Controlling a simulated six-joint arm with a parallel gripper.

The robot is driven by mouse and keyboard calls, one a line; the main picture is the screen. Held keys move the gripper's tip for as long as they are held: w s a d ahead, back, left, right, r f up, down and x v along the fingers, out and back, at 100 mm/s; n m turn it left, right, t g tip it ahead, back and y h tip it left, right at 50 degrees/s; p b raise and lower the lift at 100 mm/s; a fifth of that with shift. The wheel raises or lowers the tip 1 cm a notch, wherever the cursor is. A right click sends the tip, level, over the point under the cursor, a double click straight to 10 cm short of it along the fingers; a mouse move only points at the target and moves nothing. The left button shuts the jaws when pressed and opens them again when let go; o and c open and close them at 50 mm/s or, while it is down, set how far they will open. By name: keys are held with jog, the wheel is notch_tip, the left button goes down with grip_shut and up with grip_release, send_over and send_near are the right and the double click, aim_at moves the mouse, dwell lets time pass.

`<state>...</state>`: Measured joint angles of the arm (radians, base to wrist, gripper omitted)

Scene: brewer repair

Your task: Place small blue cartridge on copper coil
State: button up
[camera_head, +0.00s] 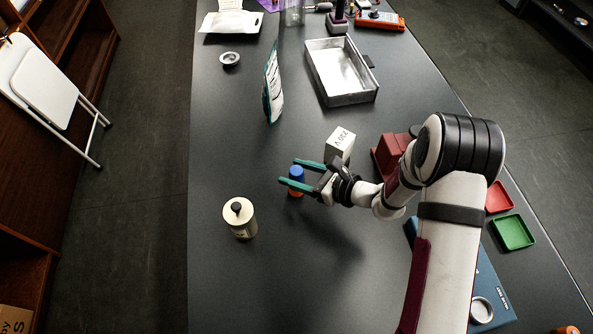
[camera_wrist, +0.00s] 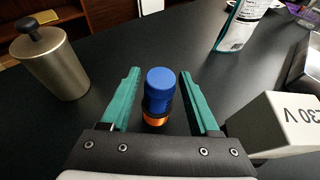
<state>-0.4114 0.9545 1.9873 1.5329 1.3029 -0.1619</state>
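The small blue cartridge (camera_wrist: 160,90) stands upright on the copper coil (camera_wrist: 156,121), which shows as an orange ring beneath it. In the head view the blue cartridge (camera_head: 297,173) and the orange coil (camera_head: 295,191) are stacked on the dark table, partly hidden by a finger. My gripper (camera_wrist: 159,74) has green fingers, open on either side of the cartridge. Gaps show between each finger and the cartridge in the wrist view. The coil's lower part is partly hidden by the gripper body.
A metal canister with a black knob (camera_head: 240,218) stands to the left. A white box marked 230 V (camera_head: 340,144) is close beside my gripper. A pouch (camera_head: 272,88) and metal tray (camera_head: 374,95) are farther back. The table's left front is clear.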

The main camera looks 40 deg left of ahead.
jog(key=shift+o, duration=0.2)
jog(key=shift+r, duration=0.15)
jog(key=v, duration=1.2)
jog(key=s+d+r+n+g+h, duration=0.3)
jog(key=s+d+r+n, duration=0.2)
jog(key=s+r+n, duration=0.35)
jog(key=s+d+r+n+t+h, duration=0.1)
jog(key=s+d+n+h, duration=0.1)
jog(key=s+d+h, duration=0.2)
jog(key=s+d+r+n+t+h, duration=0.1)
jog(key=s+d+h, duration=0.3)
jog(key=d, duration=0.7)
jog(key=shift+s+r+n+t+h, duration=0.3)
jog(key=shift+s+r+n+t, duration=0.15)
jog(key=shift+s, duration=0.8)
jog(key=shift+d, duration=0.15)
